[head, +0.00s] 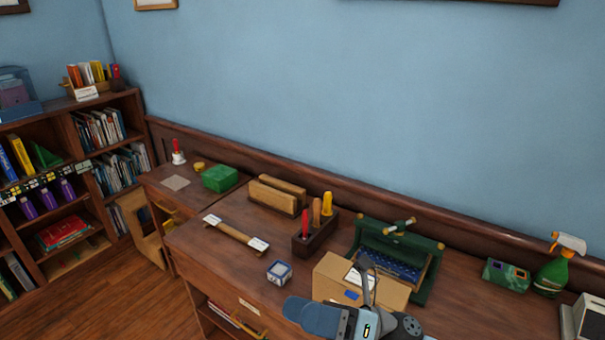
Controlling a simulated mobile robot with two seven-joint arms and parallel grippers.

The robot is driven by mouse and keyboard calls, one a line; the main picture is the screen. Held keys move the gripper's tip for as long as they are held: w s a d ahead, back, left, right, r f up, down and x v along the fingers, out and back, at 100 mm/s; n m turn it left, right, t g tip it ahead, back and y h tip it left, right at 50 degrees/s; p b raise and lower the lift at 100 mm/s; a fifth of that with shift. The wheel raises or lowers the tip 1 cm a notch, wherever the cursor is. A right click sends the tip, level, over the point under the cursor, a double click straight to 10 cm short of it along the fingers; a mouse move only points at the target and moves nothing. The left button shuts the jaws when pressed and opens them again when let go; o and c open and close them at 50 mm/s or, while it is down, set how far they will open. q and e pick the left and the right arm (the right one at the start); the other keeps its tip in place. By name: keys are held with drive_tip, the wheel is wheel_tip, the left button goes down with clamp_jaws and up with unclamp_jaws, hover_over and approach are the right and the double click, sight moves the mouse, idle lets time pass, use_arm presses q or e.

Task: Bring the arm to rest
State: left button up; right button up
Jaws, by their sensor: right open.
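My right gripper (345,290) is in the lower middle of the head view, above the front part of the desk. It is open, with no object seen between its fingers. Part of it overlaps the cardboard box (395,293) in the picture; whether it touches the box cannot be told. My left gripper is not in view.
The wooden desk (205,262) holds a small blue-and-white cube (279,272), a tool block (316,240), a rod with white ends (236,234), a green-framed device (430,262) and a spray bottle (553,272). A bookcase (75,160) stands left. Floor (120,300) shows lower left.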

drive_tip(key=w+d+f+m+t+h+p, duration=0.1)
drive_tip(key=d+f+m+t+h, duration=0.6)
drive_tip(key=m, duration=0.7)
drive_tip(key=w+d+f+m+t+h+p, duration=0.15)
drive_tip(key=d+f+m+t+h, duration=0.35)
drive_tip(key=m+t, duration=0.75)
drive_tip(key=s+d+f+m+g+h, duration=0.3)
drive_tip(key=s+f+m+g, duration=0.1)
drive_tip(key=s+f+m, duration=0.2)
drive_tip(key=s+d+f+m+g+h, duration=0.4)
drive_tip(key=f+m, duration=0.4)
drive_tip(key=f, duration=0.3)
drive_tip(key=shift+s+f+g+h+p, duration=0.3)
drive_tip(key=shift+s+g, duration=0.25)
drive_tip(key=shift+s, duration=0.6)
